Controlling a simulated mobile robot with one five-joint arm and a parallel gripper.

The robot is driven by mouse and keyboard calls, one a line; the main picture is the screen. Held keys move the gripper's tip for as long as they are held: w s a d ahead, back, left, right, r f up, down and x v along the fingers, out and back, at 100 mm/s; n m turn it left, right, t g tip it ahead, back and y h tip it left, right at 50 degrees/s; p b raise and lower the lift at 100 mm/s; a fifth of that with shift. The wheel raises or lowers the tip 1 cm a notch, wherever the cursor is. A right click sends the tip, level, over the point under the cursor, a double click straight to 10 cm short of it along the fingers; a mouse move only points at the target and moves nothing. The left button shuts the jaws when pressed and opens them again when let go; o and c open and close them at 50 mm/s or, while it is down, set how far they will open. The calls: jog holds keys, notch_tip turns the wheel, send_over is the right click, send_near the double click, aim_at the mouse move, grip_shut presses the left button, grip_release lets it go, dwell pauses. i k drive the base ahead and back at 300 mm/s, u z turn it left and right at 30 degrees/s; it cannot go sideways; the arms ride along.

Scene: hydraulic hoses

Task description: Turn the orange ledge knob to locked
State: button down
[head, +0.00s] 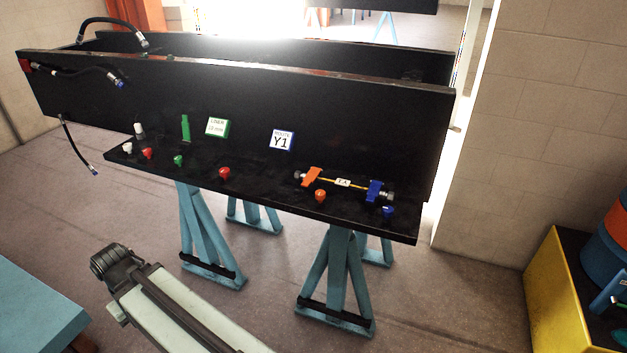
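The orange ledge knob (320,195) is a small round knob on a short stem near the front edge of the black ledge (270,196), right of its middle. It stands just below an orange clamp-like piece (312,177). A thin yellow hose with a small tag (343,183) runs from that piece to a blue one (375,190). The knob is too small to read whether it is at locked. Part of my arm shows at the lower left, well apart from the ledge. I can make out no gripper fingers.
Along the ledge stand white, red, green and blue knobs, including a red one (224,173) and a blue one (387,211). Blue trestles (338,285) hold the bench. A blue table (35,305) is at lower left, a yellow crate (562,305) at right. Floor between is clear.

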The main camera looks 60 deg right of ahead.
aim_at(320, 195)
jog(key=z, duration=0.95)
jog(key=k, duration=0.55)
jog(key=z, duration=0.75)
jog(key=k, duration=0.6)
jog(key=u, duration=1.05)
jog(key=i, duration=1)
